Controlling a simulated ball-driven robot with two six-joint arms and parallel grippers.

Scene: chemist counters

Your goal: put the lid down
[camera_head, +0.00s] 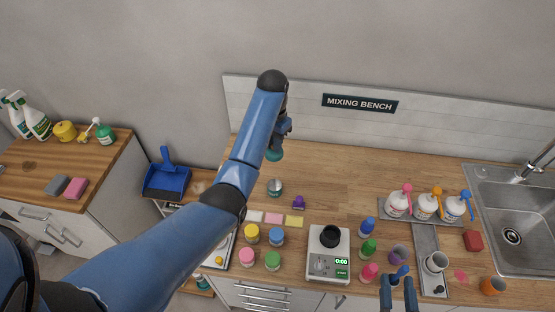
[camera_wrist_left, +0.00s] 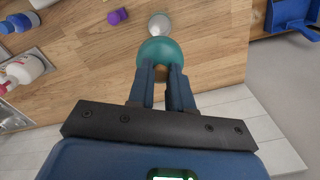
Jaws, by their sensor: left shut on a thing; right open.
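My left gripper (camera_head: 283,130) is shut on a teal round lid (camera_head: 274,155) and holds it above the back of the wooden bench. In the left wrist view the teal lid (camera_wrist_left: 163,54) sits at the fingertips of my left gripper (camera_wrist_left: 164,82), its round face away from me. A small jar with a grey-white top (camera_head: 275,187) stands on the bench in front of the lid; it also shows in the left wrist view (camera_wrist_left: 160,25). My right gripper (camera_head: 397,285) is open at the front edge, near several cups. Part of the left gripper is hidden by its arm.
Several lidded jars (camera_head: 252,233) and a scale (camera_head: 328,254) with a black cup stand in front. White bottles (camera_head: 425,205) and a sink (camera_head: 510,235) are right. The bench behind the purple item is clear.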

